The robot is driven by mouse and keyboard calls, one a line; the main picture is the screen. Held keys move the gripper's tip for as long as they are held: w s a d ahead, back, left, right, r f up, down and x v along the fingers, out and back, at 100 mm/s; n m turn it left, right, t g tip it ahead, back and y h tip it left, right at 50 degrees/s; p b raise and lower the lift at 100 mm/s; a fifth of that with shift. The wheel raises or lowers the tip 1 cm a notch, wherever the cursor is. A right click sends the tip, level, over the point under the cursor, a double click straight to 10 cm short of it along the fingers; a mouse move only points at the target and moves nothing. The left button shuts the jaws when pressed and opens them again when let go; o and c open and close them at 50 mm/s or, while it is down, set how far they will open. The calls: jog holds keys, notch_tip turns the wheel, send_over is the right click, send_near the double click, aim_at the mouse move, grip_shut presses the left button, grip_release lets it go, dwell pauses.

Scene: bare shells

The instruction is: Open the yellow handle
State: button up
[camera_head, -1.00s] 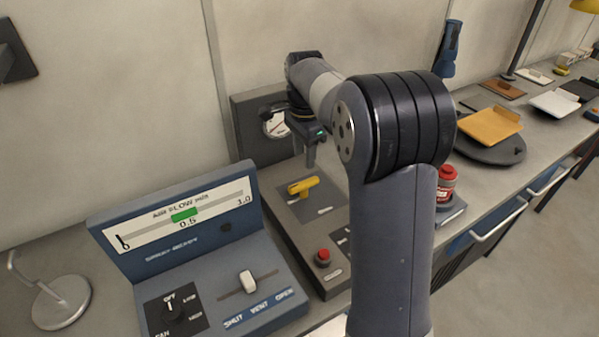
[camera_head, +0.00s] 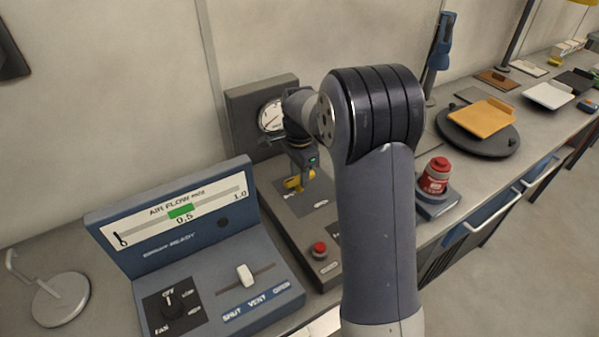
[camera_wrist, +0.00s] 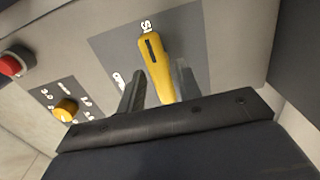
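The yellow handle (camera_head: 294,183) sits on the sloped top of a grey panel box with a gauge. In the wrist view the handle (camera_wrist: 156,66) stands on a dark grey label plate, its far end near lettering at the top. My gripper (camera_head: 305,178) is at the handle, seen from the head camera. In the wrist view my gripper (camera_wrist: 158,84) has its two fingers apart, one on each side of the handle. A gap shows between the left finger and the handle; the right finger is very close, and I cannot tell whether it touches.
A red button (camera_head: 319,250) is on the same panel, nearer the front. A yellow knob (camera_wrist: 66,108) shows in the wrist view. A blue air flow console (camera_head: 190,230) stands to the left. A red canister (camera_head: 435,178) stands to the right. The gauge (camera_head: 271,117) is behind.

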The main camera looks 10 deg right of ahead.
grip_shut()
jog(key=shift+n, duration=0.3)
jog(key=n, duration=1.3)
jog(key=shift+n, duration=2.1)
